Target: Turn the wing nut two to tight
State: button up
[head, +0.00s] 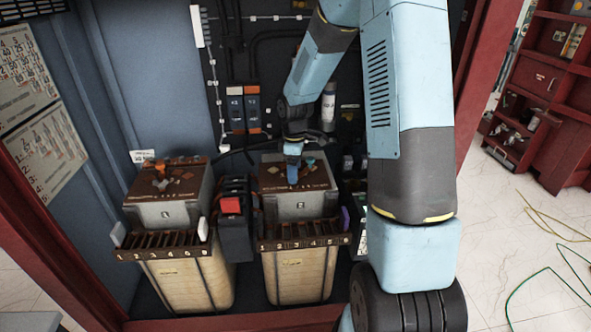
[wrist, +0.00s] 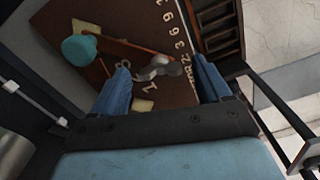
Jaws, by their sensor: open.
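My gripper (head: 292,172) is over the brown top of the right-hand transformer box (head: 298,202). In the wrist view, my gripper (wrist: 162,62) is open, with its two blue fingers apart. A grey metal wing nut (wrist: 158,70) shows between the fingertips, and a clear gap appears on both sides of it. White numbers run along the brown panel (wrist: 135,25) beside it. I cannot tell which number belongs to this nut. A teal knob (wrist: 79,50) on a brown lever lies to the left of the fingers. In the head view, my gripper hides the nut.
A similar box (head: 168,212) with an orange lever (head: 159,165) stands at the left. A black unit with a red block (head: 230,205) sits between the boxes. Dark cabinet walls and a red frame (head: 45,250) enclose them. Cables (head: 545,280) lie on the floor at right.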

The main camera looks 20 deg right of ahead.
jog(key=shift+f, duration=0.25)
jog(key=shift+c, duration=0.3)
jog(key=c, duration=0.9)
jog(key=shift+d, duration=0.2)
jog(key=shift+c, duration=0.4)
jog(key=shift+a, duration=0.15)
